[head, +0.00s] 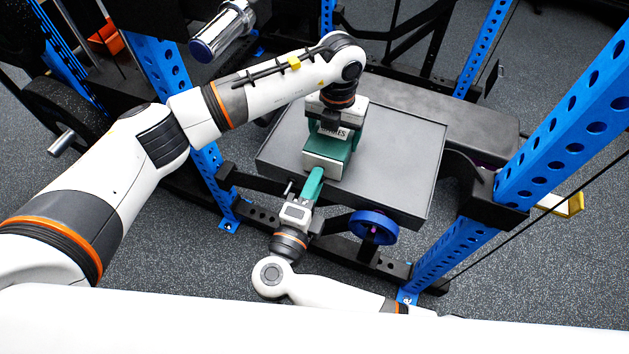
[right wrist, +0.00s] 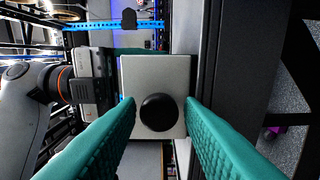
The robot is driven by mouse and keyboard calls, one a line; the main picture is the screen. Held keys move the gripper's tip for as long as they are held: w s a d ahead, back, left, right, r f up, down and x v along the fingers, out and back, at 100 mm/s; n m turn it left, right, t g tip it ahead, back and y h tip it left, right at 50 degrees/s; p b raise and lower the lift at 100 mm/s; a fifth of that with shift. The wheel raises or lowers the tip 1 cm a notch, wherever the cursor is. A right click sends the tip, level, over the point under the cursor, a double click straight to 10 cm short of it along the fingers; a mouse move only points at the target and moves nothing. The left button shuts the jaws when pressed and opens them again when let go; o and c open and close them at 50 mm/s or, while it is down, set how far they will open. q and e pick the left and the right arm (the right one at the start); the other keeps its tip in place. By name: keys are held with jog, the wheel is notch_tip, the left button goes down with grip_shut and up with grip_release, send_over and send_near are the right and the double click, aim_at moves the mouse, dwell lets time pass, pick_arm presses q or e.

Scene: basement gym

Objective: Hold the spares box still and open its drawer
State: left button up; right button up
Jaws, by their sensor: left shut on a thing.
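The spares box (head: 333,132), with a label on it, sits on a dark grey platform (head: 400,170). My left gripper (head: 334,122) reaches it from above and is shut on it. The box's pale drawer front (head: 322,163) faces my right gripper (head: 317,174). In the right wrist view the drawer front (right wrist: 158,72) fills the middle, with a round black knob (right wrist: 158,112) on it. The teal fingers of my right gripper (right wrist: 160,104) are open, one on each side of the knob, with small gaps. I cannot tell how far the drawer is out.
Blue rack uprights (head: 570,140) stand right and left (head: 165,75) of the platform. A blue-rimmed wheel (head: 373,227) is at its front edge, close to my right gripper. A dark padded bench (head: 455,125) lies behind. The platform's right part is clear.

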jog(key=shift+w+d, duration=0.1)
jog(key=shift+w, duration=0.15)
grip_shut()
pick_arm(q)
jog(key=shift+r, duration=0.1)
pick_arm(e)
jog(key=v, duration=0.7)
jog(key=shift+s, duration=0.35)
grip_release()
